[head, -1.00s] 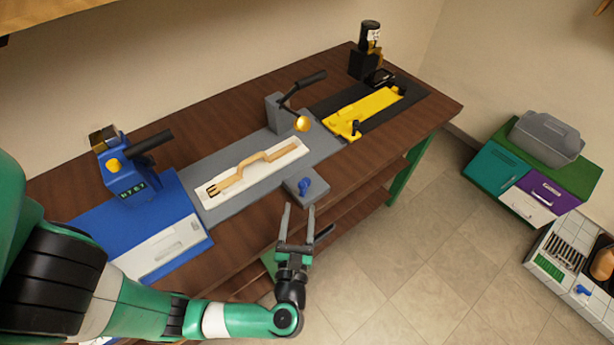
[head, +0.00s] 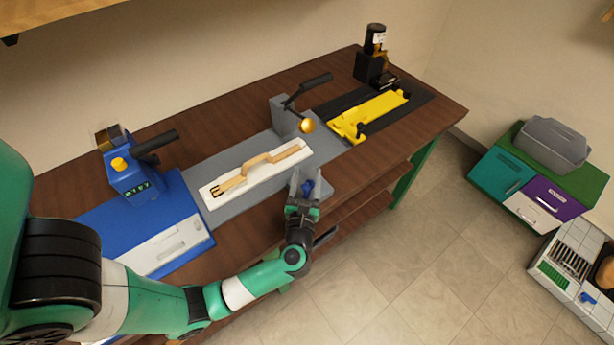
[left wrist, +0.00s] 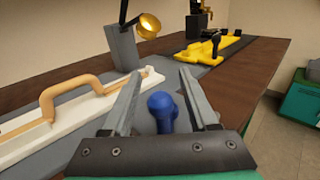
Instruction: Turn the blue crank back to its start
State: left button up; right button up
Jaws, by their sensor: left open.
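The blue crank (head: 309,187) is at the front edge of the grey fixture plate (head: 230,202). In the left wrist view its rounded blue knob (left wrist: 161,108) stands between my two fingers, with a gap on each side. My left gripper (head: 306,178) is open around the crank, fingers pointing away from me over the plate. In the left wrist view the open fingers (left wrist: 160,100) show on both sides of the knob. The lower part of the crank is hidden by my gripper. My right gripper is not in view.
A white tray (head: 212,202) with a tan handle-shaped piece (head: 250,170) lies left of the crank. A lamp (head: 306,125) on a grey post stands behind. A blue machine (head: 130,180) is at left, a yellow fixture (head: 375,113) at the far right. Floor lies in front of the table.

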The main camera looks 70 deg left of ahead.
pick_arm(q)
jog(key=shift+c, duration=0.2)
grip_shut()
jog(key=shift+t, duration=0.3)
jog(key=shift+s+a+r+m+t+h+p, duration=0.1)
jog(key=shift+s+m+t+h+p, duration=0.05)
jog(key=shift+m+t+h+p, duration=0.65)
jog(key=m+t+h+p, duration=0.1)
jog(key=m+t+h, duration=0.1)
jog(key=shift+a+t, duration=0.2)
jog(key=shift+t, duration=0.2)
jog(key=m+t+h+p, duration=0.1)
jog(key=m+t+h, duration=0.1)
jog(key=m+h, duration=0.1)
jog(key=shift+a, duration=0.1)
jog(key=shift+m+t+h, duration=0.5)
jog(key=shift+h, duration=0.4)
